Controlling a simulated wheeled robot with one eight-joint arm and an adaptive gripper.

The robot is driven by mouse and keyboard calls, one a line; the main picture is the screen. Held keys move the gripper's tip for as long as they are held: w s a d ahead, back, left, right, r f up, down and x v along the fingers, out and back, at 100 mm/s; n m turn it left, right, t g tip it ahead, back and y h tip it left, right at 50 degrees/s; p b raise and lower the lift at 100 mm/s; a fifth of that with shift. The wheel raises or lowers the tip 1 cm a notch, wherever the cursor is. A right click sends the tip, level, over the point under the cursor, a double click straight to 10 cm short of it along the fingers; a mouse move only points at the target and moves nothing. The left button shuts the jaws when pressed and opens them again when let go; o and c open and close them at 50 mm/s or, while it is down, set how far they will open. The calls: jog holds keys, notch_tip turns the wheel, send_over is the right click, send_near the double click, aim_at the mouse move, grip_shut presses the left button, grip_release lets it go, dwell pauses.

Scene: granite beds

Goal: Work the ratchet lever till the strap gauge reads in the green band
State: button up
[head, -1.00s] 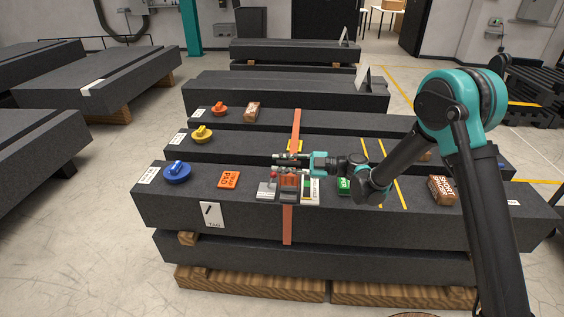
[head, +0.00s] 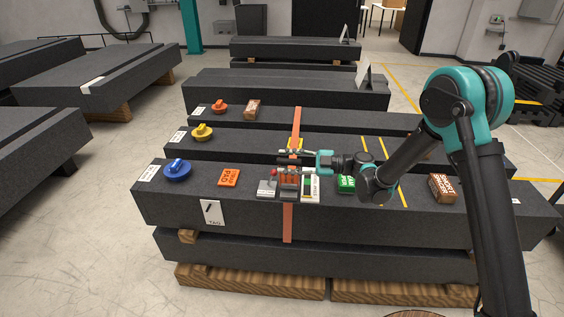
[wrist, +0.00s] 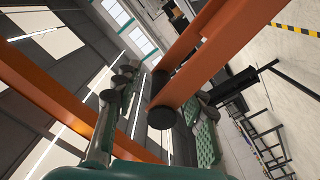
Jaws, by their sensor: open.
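The ratchet (head: 289,186) sits on the front granite bed, over the orange strap (head: 288,222). The strap gauge (head: 310,188) is a pale plate just right of it; its reading is too small to tell. My gripper (head: 286,161) is open above the ratchet, pointing left. In the wrist view my gripper's two fingers (wrist: 165,100) stand apart, with orange bars (wrist: 215,60) crossing in front. A dark round end (wrist: 161,117) of one bar shows between the fingers. I cannot tell whether a finger touches it.
A grey box with a red-knobbed lever (head: 268,186) stands close left of the ratchet. A white tag (head: 212,212) hangs in front.

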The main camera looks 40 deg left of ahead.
jog(key=v, duration=1)
jog(key=shift+w+f, duration=0.1)
jog(key=w+d+m+t+h, duration=0.25)
jog(key=d+m+t, duration=0.4)
jog(key=d, duration=0.65)
jog(key=w+d+m+t+h, duration=0.2)
jog(key=d+m+t+h, duration=0.15)
jog(key=d+m, duration=0.75)
jog(key=s+d+f+m+t+h, duration=0.1)
jog(key=d+m, duration=0.4)
jog(key=d, duration=0.5)
jog(key=s+d+f+m+t+h, duration=0.1)
jog(key=s+d+f+m+h, duration=0.2)
jog(key=d, duration=0.8)
jog(key=s+d+f+m+t+h, duration=0.1)
jog(key=s+d+m+h, duration=0.4)
jog(key=d, duration=0.5)
jog(key=shift+s+d+f+m, duration=0.35)
jog(key=shift+s+f+m, duration=0.2)
jog(key=shift+s+m, duration=0.4)
jog(key=shift+c, duration=0.9)
jog(key=shift+a, duration=0.1)
